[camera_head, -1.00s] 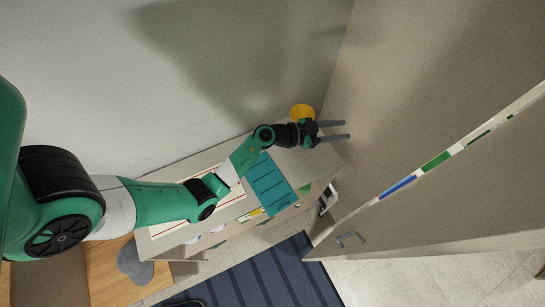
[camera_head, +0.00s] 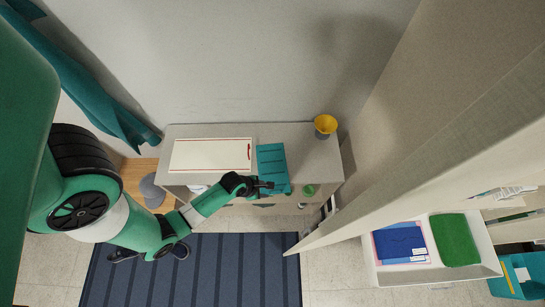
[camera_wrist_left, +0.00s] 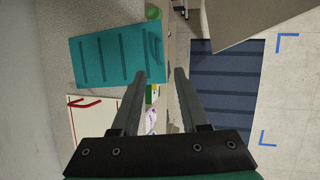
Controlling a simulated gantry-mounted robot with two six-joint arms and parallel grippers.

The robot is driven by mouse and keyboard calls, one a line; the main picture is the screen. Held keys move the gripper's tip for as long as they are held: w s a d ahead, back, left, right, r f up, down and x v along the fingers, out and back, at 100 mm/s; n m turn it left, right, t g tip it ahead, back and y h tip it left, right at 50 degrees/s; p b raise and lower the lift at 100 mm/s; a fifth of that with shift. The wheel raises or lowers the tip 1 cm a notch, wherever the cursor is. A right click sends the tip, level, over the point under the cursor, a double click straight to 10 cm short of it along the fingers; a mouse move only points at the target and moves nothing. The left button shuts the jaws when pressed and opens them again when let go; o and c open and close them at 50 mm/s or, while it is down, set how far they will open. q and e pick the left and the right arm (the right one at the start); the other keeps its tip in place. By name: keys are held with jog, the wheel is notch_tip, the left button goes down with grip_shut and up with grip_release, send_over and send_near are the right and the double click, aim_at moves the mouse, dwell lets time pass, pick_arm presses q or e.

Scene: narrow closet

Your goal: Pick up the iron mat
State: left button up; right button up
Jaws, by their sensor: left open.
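A flat teal ribbed piece (camera_head: 271,164), which may be the iron mat, lies on top of the low cabinet. It also shows in the wrist view (camera_wrist_left: 118,56). Beside it lies a white board with red lines (camera_head: 210,155); I cannot tell for sure which one is the iron mat. My left gripper (camera_head: 266,185) is at the cabinet's front edge, by the teal piece's near edge. My right gripper is not in view.
A yellow cup (camera_head: 325,125) stands at the cabinet's (camera_head: 300,145) right end. A dark blue striped rug (camera_head: 215,270) covers the floor in front. A tall panel (camera_head: 430,165) rises on the right, with a white tray (camera_head: 489,262) of folded cloths beyond it.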

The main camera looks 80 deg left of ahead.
pick_arm(q)
jog(key=b, duration=0.5)
send_over(273, 191)
jog(key=s+d, duration=0.1)
jog(key=s, duration=0.1)
notch_tip(273, 191, down, 6)
jog(key=shift+w+r, duration=0.1)
jog(key=shift+w, duration=0.05)
jog(key=b+x, duration=0.2)
jog(key=x, duration=0.3)
jog(key=shift+a, duration=0.2)
grip_shut()
